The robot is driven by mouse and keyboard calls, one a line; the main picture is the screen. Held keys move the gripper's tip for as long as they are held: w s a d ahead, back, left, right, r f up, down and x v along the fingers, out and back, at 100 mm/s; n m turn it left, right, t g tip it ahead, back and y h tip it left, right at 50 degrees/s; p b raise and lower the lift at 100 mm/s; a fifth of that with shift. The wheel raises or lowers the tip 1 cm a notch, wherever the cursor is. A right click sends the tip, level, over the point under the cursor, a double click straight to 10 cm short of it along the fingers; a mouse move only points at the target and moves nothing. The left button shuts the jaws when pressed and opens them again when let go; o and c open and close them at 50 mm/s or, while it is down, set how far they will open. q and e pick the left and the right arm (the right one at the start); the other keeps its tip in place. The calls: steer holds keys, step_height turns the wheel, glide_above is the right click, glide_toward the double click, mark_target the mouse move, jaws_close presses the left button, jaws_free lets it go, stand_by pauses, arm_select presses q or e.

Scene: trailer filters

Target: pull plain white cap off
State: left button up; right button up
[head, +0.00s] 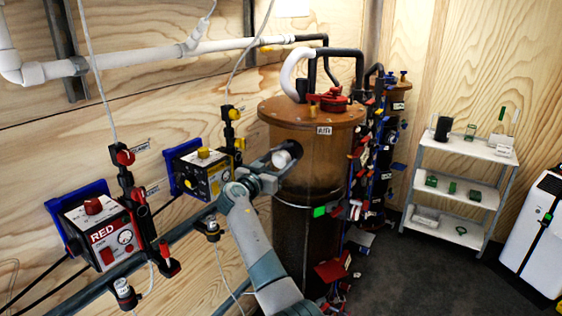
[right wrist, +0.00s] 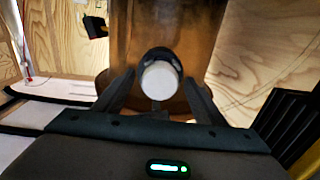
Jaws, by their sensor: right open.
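The plain white cap (head: 282,159) sits at the side of the brown cylindrical tank (head: 312,134) in the head view. In the right wrist view the cap (right wrist: 160,80) is a round white face with a dark collar behind it, in front of the brown tank wall. My right gripper (head: 279,157) is open around the cap, with one finger on each side of it. My left gripper is not in view.
The red control box (head: 104,230) and the yellow control box (head: 203,174) stand left of my right arm. Hoses and blue and red valves (head: 362,160) crowd the tank's right side.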

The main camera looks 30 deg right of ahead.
stand_by(0.6)
steer(key=shift+s+d+b, duration=0.1)
steer(key=shift+b, duration=0.3)
steer(key=shift+s+d+b, duration=0.15)
steer(key=shift+s+b, duration=0.05)
steer(key=shift+b, duration=0.1)
